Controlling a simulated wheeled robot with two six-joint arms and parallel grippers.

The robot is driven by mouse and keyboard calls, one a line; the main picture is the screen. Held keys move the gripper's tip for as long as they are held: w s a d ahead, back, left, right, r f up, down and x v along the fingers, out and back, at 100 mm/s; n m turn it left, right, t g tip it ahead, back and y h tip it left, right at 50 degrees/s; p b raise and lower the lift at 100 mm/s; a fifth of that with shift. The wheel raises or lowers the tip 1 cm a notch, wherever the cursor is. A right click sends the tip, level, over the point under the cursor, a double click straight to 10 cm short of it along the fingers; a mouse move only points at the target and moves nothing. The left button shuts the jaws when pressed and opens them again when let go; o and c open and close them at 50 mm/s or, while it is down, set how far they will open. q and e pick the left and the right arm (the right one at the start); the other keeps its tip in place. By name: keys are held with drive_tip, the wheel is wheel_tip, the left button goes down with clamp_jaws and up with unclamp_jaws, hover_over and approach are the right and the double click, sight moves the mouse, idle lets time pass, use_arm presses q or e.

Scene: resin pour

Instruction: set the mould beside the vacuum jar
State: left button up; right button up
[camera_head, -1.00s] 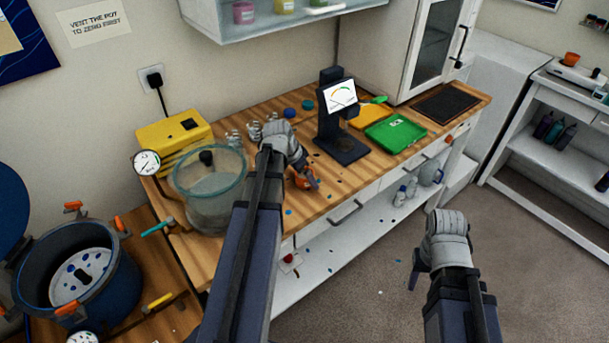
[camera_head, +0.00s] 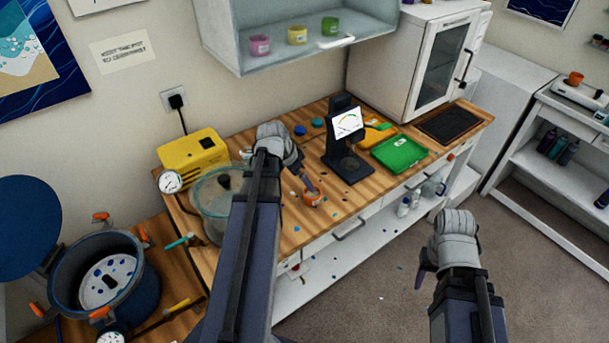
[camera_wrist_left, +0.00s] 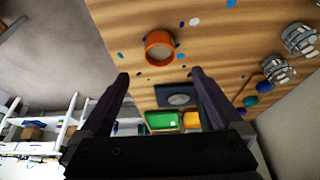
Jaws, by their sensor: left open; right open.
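The orange mould (camera_head: 312,198), a small round cup, stands on the wooden bench. In the left wrist view the mould (camera_wrist_left: 160,47) shows its open round top, beyond the fingertips and apart from them. My left gripper (camera_wrist_left: 158,78) is open with nothing between its fingers. In the head view the left gripper (camera_head: 308,183) is just above and behind the mould, partly hidden by its own wrist. The vacuum jar (camera_head: 212,212), clear with a teal rim, stands left of the mould, partly covered by my left arm. My right gripper (camera_head: 424,268) is open and empty over the floor.
A black stand with a dial (camera_head: 349,165) and a green tray (camera_head: 399,153) stand right of the mould. A yellow pump (camera_head: 192,150) is behind the jar. A blue pot (camera_head: 107,283) is at lower left. Small coloured specks dot the bench.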

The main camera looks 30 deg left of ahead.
use_arm(q)
drive_tip(key=s+d+g+y, duration=0.1)
drive_tip(key=s+d, duration=0.3)
drive_tip(key=d, duration=0.6)
drive_tip(key=s+d+f+g+y, duration=0.1)
drive_tip(key=s+d, duration=0.3)
drive_tip(key=d, duration=0.7)
drive_tip(key=s+d+g+y, duration=0.1)
drive_tip(key=s+d+g, duration=0.1)
drive_tip(key=d, duration=0.8)
drive_tip(key=shift+s+d+f+n, duration=0.2)
drive_tip(key=shift+s+d+n, duration=0.2)
drive_tip(key=shift+s, duration=0.5)
drive_tip(key=shift+f+b, duration=0.75)
drive_tip(key=shift+b, duration=0.05)
